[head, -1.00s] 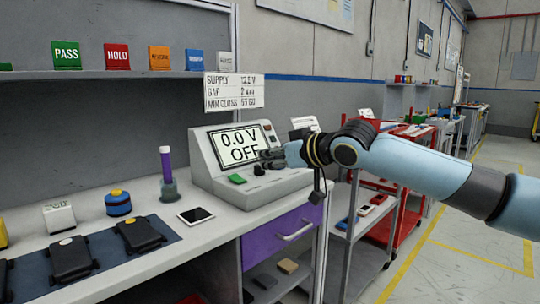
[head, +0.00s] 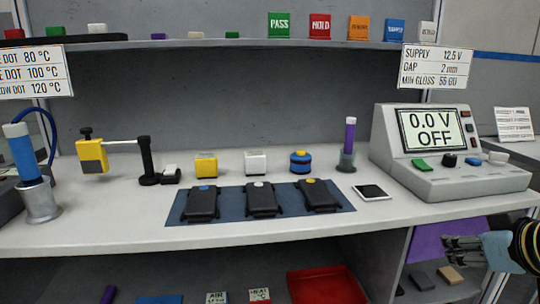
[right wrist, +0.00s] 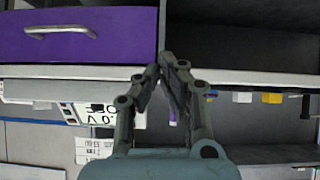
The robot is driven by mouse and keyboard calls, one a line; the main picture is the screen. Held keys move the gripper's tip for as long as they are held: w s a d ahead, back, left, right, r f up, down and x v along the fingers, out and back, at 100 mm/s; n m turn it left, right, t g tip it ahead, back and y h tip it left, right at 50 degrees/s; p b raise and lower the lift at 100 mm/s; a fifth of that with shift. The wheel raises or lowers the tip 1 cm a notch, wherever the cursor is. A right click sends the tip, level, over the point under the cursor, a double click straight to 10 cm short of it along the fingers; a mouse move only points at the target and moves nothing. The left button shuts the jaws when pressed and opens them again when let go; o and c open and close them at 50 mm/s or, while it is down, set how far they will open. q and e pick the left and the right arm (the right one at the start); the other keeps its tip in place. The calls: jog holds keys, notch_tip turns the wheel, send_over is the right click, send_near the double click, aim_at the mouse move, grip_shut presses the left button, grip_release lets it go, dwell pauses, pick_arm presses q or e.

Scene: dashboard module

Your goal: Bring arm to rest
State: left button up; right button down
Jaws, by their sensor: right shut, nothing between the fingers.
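My right gripper (head: 464,250) is at the lower right of the head view, in front of the bench's purple drawer (head: 440,240) and below the power supply (head: 450,155). Its fingers are shut and empty in the right wrist view (right wrist: 166,62). The power supply's screen reads 0.0 V OFF. The purple drawer also shows at the upper left of the right wrist view (right wrist: 90,48). My left gripper is in neither current view.
Three black modules lie on a blue mat (head: 235,209) on the bench (head: 120,225). Several small devices stand behind them. A tablet (head: 371,192) lies beside the mat. A red tray (head: 326,286) sits on the lower shelf.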

jog(key=s+a+f+g, duration=0.2)
jog(key=s, duration=0.6)
jog(key=s+a+f+g+h, duration=0.1)
jog(key=s+a+f+g, duration=0.15)
jog(key=s, duration=0.45)
jog(key=s+a+f+g, duration=0.2)
jog(key=s+a, duration=0.1)
jog(key=s, duration=0.5)
jog(key=s+d+f+g, duration=0.1)
jog(key=s+f, duration=0.1)
jog(key=f, duration=1.2)
jog(key=s+d+f+g, duration=0.1)
jog(key=s+d+f, duration=0.1)
jog(key=f, duration=1.3)
jog(key=s+f+m, duration=0.1)
jog(key=s+f, duration=1.2)
jog(key=s, duration=0.4)
jog(key=shift+d+g, duration=0.4)
jog(key=shift+g, duration=0.05)
jog(key=shift+f, duration=0.1)
